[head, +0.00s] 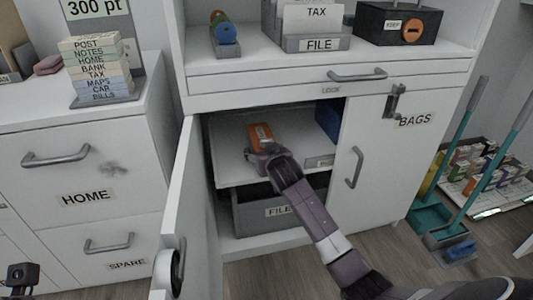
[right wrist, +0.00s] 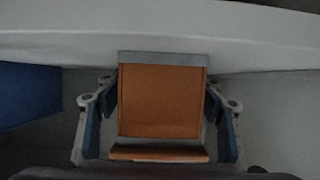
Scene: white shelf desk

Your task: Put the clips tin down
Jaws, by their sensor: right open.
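The clips tin, an orange box with a grey edge, sits on the white shelf inside the open cabinet in the head view (head: 260,134). It also shows in the right wrist view (right wrist: 160,100). My right gripper (head: 263,151) reaches into the cabinet at the tin's near side. In the right wrist view its fingers (right wrist: 160,125) stand open, one on each side of the tin, with narrow gaps showing. A dark part at the bottom left (head: 20,275) seems to be my left gripper; its fingers cannot be made out.
The open cabinet door (head: 180,210) stands left of my right arm. A grey file box (head: 250,212) is below the shelf. A blue box (head: 327,118) is at the shelf's right, also in the right wrist view (right wrist: 28,95). The shelf (head: 228,140) has bare room left of the tin.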

